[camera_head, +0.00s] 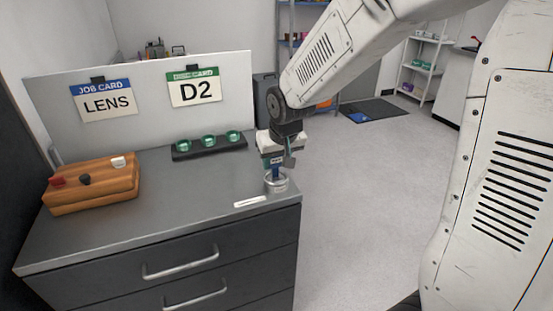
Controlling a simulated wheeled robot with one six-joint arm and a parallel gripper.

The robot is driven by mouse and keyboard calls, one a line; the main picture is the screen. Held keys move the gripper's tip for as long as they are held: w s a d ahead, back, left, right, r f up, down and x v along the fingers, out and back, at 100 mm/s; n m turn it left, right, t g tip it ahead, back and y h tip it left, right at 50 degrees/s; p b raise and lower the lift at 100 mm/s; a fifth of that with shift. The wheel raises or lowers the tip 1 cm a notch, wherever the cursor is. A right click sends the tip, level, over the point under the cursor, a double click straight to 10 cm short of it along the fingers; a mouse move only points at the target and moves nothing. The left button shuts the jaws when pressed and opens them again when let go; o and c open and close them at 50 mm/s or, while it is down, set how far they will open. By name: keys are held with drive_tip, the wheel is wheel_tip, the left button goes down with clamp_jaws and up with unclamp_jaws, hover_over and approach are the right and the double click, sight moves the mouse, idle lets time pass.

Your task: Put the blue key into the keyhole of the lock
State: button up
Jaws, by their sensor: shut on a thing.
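My gripper (274,158) points down over the right front part of the grey cabinet top. It is shut on the blue key (275,173), of which a small blue part shows below the fingers. A round silver lock (277,184) stands on the cabinet top directly under the key, near the right edge. The key's lower end meets the lock's top in the picture. I cannot tell whether it is in the keyhole or just above it, and the keyhole itself is hidden.
A wooden block (92,190) with red, black and white pieces stands at the left. A dark tray (183,153) with green round pieces is at the back. A white label (250,202) lies by the front edge. A board with job cards (150,120) stands behind.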

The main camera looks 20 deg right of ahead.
drive_tip(key=shift+r, duration=0.3)
drive_tip(key=shift+s, duration=0.2)
idle(0.8)
drive_tip(key=shift+f, duration=1.5)
idle(0.4)
drive_tip(key=o, duration=1.1)
drive_tip(key=shift+c, duration=0.2)
drive_tip(key=v, duration=0.7)
drive_tip(key=shift+r, duration=0.4)
drive_tip(key=shift+s, duration=0.15)
